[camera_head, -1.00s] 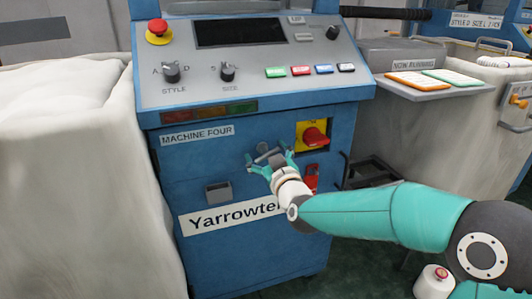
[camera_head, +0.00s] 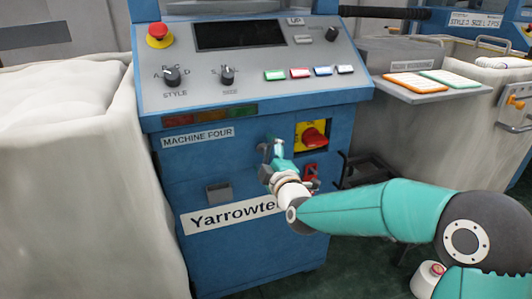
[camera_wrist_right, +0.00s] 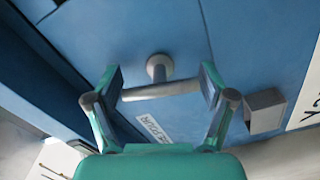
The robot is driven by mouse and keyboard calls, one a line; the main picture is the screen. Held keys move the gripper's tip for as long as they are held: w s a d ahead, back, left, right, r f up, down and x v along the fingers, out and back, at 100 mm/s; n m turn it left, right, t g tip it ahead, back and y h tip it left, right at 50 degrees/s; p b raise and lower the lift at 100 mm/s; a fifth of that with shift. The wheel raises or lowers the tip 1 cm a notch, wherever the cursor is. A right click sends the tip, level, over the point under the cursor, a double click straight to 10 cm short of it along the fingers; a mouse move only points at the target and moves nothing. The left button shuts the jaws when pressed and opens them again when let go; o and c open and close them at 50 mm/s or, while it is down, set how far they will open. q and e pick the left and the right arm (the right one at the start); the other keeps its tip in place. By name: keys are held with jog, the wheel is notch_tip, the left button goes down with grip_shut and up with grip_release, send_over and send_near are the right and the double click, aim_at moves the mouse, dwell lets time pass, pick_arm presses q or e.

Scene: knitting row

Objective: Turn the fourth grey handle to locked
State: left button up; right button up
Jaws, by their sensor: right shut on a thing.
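The grey handle (camera_head: 267,149) is on the blue front of the machine labelled MACHINE FOUR (camera_head: 197,136), left of a red switch. In the right wrist view, the handle (camera_wrist_right: 160,91) is a bar on a round hub (camera_wrist_right: 158,67). My right gripper (camera_head: 271,157) is at the handle and partly hides it in the head view. In the head view the bar looks close to upright. My left gripper is not in view.
A red rotary switch (camera_head: 314,138) on a yellow plate and a red item (camera_head: 310,171) sit close right of the gripper. A small grey box (camera_head: 218,192) sticks out lower left. The control panel (camera_head: 190,95) overhangs above. A white bin (camera_head: 70,170) stands at left.

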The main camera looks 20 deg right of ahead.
jog(key=shift+a+r+n, duration=0.1)
jog(key=shift+n, duration=1.1)
jog(key=o, duration=1)
jog(key=s, duration=1.2)
jog(key=shift+d, duration=0.2)
